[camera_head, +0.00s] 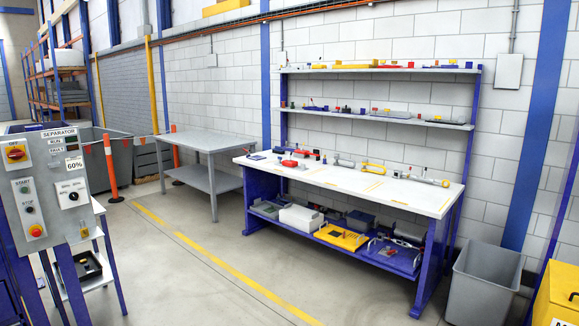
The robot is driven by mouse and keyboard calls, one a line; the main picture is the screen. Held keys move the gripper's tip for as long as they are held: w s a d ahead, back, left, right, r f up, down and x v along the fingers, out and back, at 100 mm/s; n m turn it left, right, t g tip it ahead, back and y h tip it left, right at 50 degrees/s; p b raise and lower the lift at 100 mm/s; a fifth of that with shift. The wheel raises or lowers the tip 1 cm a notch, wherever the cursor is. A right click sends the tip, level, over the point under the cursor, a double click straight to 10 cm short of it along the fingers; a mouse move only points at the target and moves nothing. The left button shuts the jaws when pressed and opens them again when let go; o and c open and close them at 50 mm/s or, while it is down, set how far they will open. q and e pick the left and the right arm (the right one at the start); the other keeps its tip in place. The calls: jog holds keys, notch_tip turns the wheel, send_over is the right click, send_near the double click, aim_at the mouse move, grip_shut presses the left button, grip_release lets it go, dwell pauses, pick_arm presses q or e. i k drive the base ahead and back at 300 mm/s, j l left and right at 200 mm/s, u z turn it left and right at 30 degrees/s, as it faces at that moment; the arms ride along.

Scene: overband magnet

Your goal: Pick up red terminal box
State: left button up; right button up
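Neither of my grippers is in view. A small rounded red object (289,163) lies on the left part of the white-topped workbench (330,178). A second small red piece (302,153) sits just behind it, close to other small parts. Small red items also show on the upper shelf (380,70) above the bench. All are far off and too small for me to tell which is the red terminal box. Nothing visibly covers the red object on the bench.
A grey table (207,141) stands left of the workbench. A separator control panel (43,187) is near at left. A grey bin (482,283) and a yellow cabinet (558,296) stand at right. The floor before the bench is clear, with yellow lines.

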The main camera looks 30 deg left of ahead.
aim_at(292, 164)
jog(key=i+j+u, duration=0.75)
jog(key=i+u, duration=0.65)
jog(key=i, duration=1.1)
jog(key=i+z, duration=0.15)
jog(key=i, duration=0.3)
jog(key=i+j+z, duration=0.1)
jog(key=i, duration=0.35)
jog(key=i+j+z, duration=0.15)
jog(key=i, duration=0.25)
jog(key=i+j+z, duration=0.1)
jog(key=i, duration=0.35)
jog(key=i+j+z, duration=1.15)
jog(key=i+j, duration=0.05)
jog(key=j, duration=0.05)
